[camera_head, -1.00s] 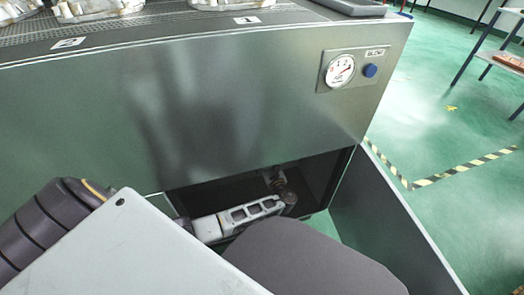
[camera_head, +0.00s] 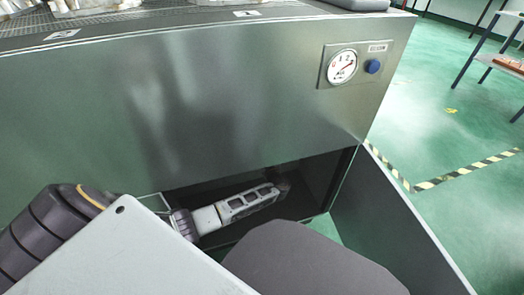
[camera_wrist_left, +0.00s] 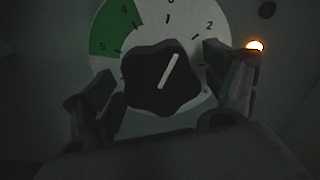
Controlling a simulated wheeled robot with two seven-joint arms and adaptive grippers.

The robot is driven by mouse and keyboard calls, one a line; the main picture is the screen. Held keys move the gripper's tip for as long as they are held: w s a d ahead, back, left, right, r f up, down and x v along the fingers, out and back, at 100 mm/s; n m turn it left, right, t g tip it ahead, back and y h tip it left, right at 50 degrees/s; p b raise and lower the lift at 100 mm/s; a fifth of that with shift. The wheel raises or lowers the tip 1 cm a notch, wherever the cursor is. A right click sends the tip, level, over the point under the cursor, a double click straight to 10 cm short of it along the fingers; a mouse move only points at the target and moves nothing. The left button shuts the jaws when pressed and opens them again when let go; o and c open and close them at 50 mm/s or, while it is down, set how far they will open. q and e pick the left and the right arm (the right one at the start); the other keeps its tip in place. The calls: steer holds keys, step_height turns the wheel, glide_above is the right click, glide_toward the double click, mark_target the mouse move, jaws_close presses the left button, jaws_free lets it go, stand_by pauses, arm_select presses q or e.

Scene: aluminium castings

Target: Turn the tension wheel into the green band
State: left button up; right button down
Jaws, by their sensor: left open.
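The tension wheel (camera_wrist_left: 160,92) is a dark lobed knob with a white pointer line, on a pale round dial (camera_wrist_left: 184,16) in the left wrist view. The pointer leans up and slightly right. The green band (camera_wrist_left: 108,35) lies at the dial's upper left, and the pointer is outside it. My left gripper (camera_wrist_left: 158,88) is open, with one finger on each side of the wheel; I cannot tell whether they touch it. In the head view my left gripper (camera_head: 283,187) reaches into a dark opening, where the wheel cannot be made out. My right gripper is not in view.
A glowing orange lamp (camera_wrist_left: 255,46) sits right of the dial. The metal cabinet front (camera_head: 220,95) carries a gauge (camera_head: 342,67) and a blue button (camera_head: 373,66). A grey side panel (camera_head: 385,215) stands at the opening's right. Castings (camera_head: 95,5) lie on top.

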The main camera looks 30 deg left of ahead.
arm_select(q)
steer(key=c, duration=1)
steer(key=shift+n, duration=0.6)
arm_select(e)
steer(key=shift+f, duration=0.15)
arm_select(q)
steer(key=n+b, duration=0.1)
steer(key=n, duration=0.3)
steer(key=shift+b, duration=0.35)
steer(key=n+b, duration=0.1)
steer(key=n, duration=0.3)
steer(key=shift+w+b, duration=0.1)
steer(key=shift+b, duration=0.2)
steer(key=n, duration=0.3)
steer(key=shift+d+r, duration=0.1)
steer(key=shift+n+b, duration=0.3)
steer(key=shift+n, duration=1.3)
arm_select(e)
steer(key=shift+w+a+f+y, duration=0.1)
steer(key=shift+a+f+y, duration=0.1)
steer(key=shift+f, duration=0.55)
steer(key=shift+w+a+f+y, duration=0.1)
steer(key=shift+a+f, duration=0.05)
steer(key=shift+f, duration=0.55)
arm_select(q)
steer(key=o, duration=1)
steer(key=shift+r, duration=0.1)
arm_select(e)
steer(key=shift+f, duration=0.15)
